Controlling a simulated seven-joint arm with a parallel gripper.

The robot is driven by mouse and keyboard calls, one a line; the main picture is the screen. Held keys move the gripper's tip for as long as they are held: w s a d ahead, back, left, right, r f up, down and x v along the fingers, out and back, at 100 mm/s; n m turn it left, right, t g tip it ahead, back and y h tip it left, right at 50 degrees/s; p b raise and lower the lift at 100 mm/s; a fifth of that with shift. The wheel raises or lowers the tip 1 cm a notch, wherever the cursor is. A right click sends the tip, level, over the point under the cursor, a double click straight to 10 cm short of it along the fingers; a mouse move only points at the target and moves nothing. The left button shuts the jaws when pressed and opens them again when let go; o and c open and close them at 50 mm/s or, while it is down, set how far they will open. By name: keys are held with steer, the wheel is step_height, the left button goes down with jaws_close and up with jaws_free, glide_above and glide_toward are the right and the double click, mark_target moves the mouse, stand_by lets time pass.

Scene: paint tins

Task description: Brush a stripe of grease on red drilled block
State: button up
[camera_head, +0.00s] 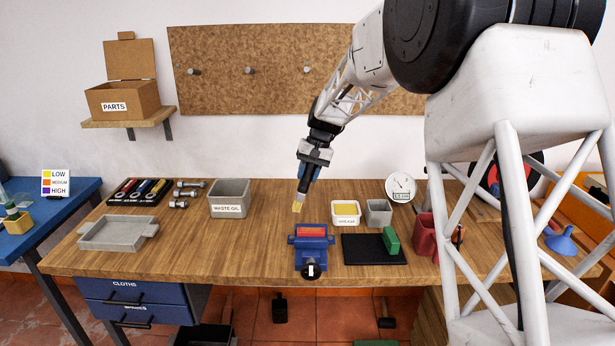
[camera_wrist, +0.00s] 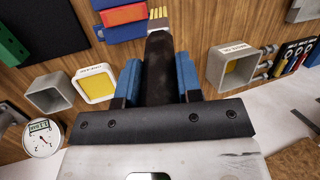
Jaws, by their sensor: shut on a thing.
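The red drilled block (camera_head: 311,232) sits in the blue vise (camera_head: 311,255) near the bench's front edge. The block also shows in the wrist view (camera_wrist: 124,15). My gripper (camera_head: 307,174) is shut on the dark handle of a brush (camera_wrist: 158,75). The brush points down, tilted, with its yellow bristles (camera_head: 297,207) behind and slightly left of the vise. They look apart from the block, in the air. I cannot tell whether grease is on the bristles. The white grease tub (camera_head: 345,221) with yellow content stands right of the brush; it also shows in the wrist view (camera_wrist: 95,85).
A grey waste oil bin (camera_head: 229,198) stands left of the brush. A grey box (camera_head: 378,212), a gauge (camera_head: 400,188) and a black mat (camera_head: 362,252) with a green block (camera_head: 391,240) lie right. A grey tray (camera_head: 118,232) is far left. Bench between tray and vise is clear.

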stand_by(0.4)
steer(key=shift+r, duration=0.45)
steer(key=shift+f, duration=0.1)
steer(key=shift+f, duration=3.5)
steer(key=shift+d, duration=4.3)
steer(key=shift+a, duration=4.45)
steer(key=shift+d+r, duration=0.15)
steer(key=shift+r, duration=3.5)
steer(key=shift+f, duration=0.1)
